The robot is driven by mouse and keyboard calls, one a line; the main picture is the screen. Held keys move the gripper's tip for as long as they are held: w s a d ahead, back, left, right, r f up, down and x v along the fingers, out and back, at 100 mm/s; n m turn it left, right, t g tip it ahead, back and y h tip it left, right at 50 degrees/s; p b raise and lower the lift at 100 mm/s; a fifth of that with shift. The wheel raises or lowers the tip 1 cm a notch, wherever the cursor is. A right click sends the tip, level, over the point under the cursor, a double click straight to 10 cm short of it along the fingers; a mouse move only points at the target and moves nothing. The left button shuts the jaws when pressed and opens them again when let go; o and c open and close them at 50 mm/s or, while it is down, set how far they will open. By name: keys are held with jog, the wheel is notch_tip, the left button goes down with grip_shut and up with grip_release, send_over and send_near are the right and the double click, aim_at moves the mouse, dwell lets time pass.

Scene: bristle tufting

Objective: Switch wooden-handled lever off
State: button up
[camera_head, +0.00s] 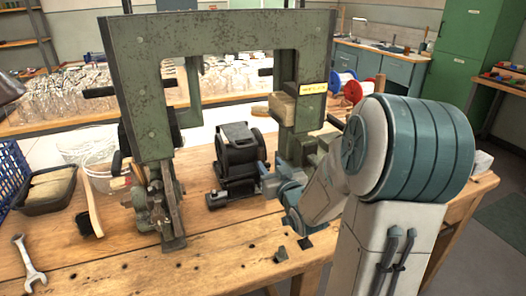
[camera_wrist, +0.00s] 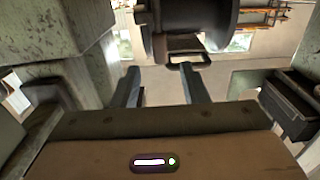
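My gripper (camera_head: 266,180) is low in front of the right post, beside the black motor (camera_head: 240,150). In the wrist view the two fingers (camera_wrist: 162,85) are apart with nothing between them. The dark motor body (camera_wrist: 190,15) is beyond them. No lever is clearly visible there.
The wooden table (camera_head: 200,262) is clear at the front middle. A wrench (camera_head: 30,262), a black tray (camera_head: 45,192) and clear tubs (camera_head: 98,160) are at the left. A metal mechanism (camera_head: 160,205) stands under the left post.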

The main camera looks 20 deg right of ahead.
aim_at(262, 155)
jog(key=w, duration=0.6)
jog(key=shift+w+f, duration=0.1)
jog(key=shift+w, duration=0.05)
jog(key=shift+c, duration=0.3)
grip_shut()
